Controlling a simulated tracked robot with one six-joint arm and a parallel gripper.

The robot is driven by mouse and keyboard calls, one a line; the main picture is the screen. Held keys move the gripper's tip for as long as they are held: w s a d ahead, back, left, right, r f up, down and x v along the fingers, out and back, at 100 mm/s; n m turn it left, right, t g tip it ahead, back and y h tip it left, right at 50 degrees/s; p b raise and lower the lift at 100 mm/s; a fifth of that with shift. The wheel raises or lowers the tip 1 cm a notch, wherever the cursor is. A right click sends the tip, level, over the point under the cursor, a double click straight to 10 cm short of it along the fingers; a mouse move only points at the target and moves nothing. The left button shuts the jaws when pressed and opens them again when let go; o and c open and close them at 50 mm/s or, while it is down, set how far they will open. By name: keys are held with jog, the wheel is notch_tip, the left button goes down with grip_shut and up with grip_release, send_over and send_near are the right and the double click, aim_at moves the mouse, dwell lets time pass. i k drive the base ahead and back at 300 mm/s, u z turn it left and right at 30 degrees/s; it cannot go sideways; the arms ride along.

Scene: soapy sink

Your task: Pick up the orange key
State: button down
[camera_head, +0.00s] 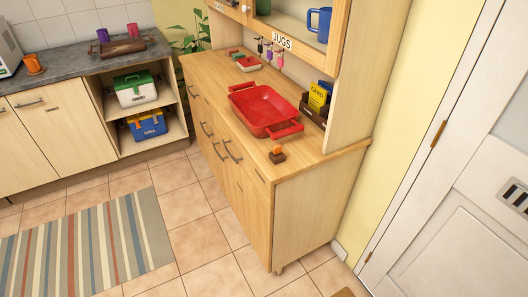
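A small orange item (277,150) sits on top of a small dark brown block (277,157) near the front right corner of the wooden cabinet counter. It is too small to tell whether it is a key. Several small key-like things (269,51) hang in a row under the shelf marked JUGS. They look dark, pink and pale, and I cannot make out an orange one among them. My gripper is not in view.
A red two-handled tray (264,128) lies on the wooden counter (222,79). A dark box with a yellow packet (318,96) stands to its right. A small tray (249,64) lies behind. Tiled floor (214,243) is clear before the cabinet; a striped rug (90,247) lies left.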

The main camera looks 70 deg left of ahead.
aim_at(277, 150)
jog(key=u, duration=3)
jog(key=i, duration=0.65)
jog(key=u, duration=0.65)
jog(key=i, duration=1.4)
jog(key=z, duration=0.35)
